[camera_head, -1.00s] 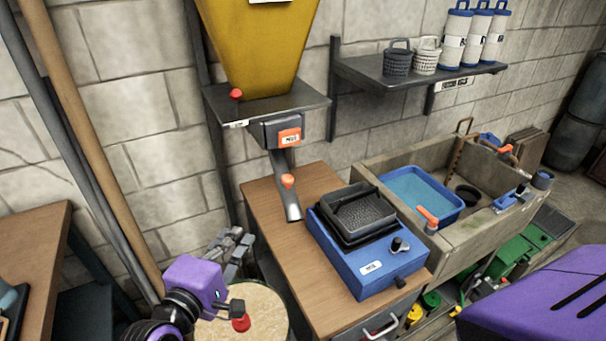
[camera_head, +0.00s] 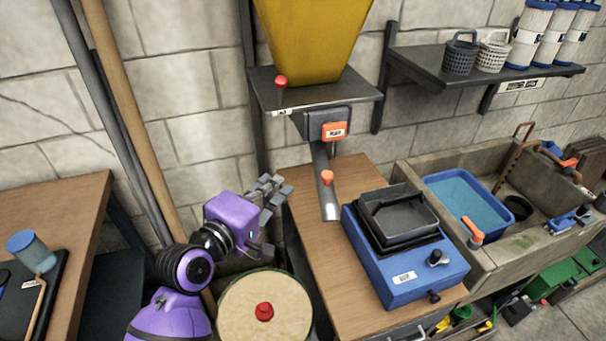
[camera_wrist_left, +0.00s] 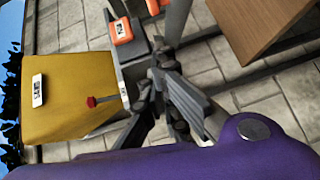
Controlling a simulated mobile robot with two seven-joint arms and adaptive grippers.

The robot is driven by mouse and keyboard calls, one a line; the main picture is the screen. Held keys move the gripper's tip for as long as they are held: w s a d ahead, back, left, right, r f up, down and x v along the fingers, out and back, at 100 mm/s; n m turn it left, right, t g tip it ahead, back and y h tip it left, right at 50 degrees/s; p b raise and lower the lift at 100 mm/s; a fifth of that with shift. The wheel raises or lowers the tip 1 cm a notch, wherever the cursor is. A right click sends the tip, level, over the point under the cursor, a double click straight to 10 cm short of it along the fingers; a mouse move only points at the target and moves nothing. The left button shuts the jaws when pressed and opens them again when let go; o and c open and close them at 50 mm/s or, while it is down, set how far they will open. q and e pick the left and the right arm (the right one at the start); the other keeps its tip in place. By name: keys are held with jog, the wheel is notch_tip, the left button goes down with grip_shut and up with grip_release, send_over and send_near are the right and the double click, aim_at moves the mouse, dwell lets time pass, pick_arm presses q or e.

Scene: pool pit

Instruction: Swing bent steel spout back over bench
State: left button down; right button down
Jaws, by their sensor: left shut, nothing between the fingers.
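The bent steel spout (camera_head: 327,202) hangs below the yellow hopper (camera_head: 312,38). It carries an orange knob (camera_head: 327,177), and its lower end is above the wooden bench (camera_head: 310,262), left of the blue scale. My left gripper (camera_head: 280,190) is left of the spout, apart from it, at the bench's left edge. It is shut and empty. In the left wrist view its dark fingers (camera_wrist_left: 158,78) point toward the hopper's underside, with the orange-labelled block (camera_wrist_left: 122,32) beyond. A grey tube (camera_wrist_left: 178,22) there looks like the spout. My right gripper is out of view.
The blue scale (camera_head: 408,270) with a black tray (camera_head: 400,216) stands on the bench. A round drum (camera_head: 240,308) with a red knob stands left of the bench. Poles (camera_head: 133,130) lean on the wall. A stone sink (camera_head: 510,235) is at right.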

pick_arm(q)
jog(key=w+d+f, duration=0.1)
jog(key=w+d, duration=0.3)
jog(key=d, duration=0.1)
jog(key=shift+w+d+p, duration=0.25)
jog(key=shift+d+p, duration=0.15)
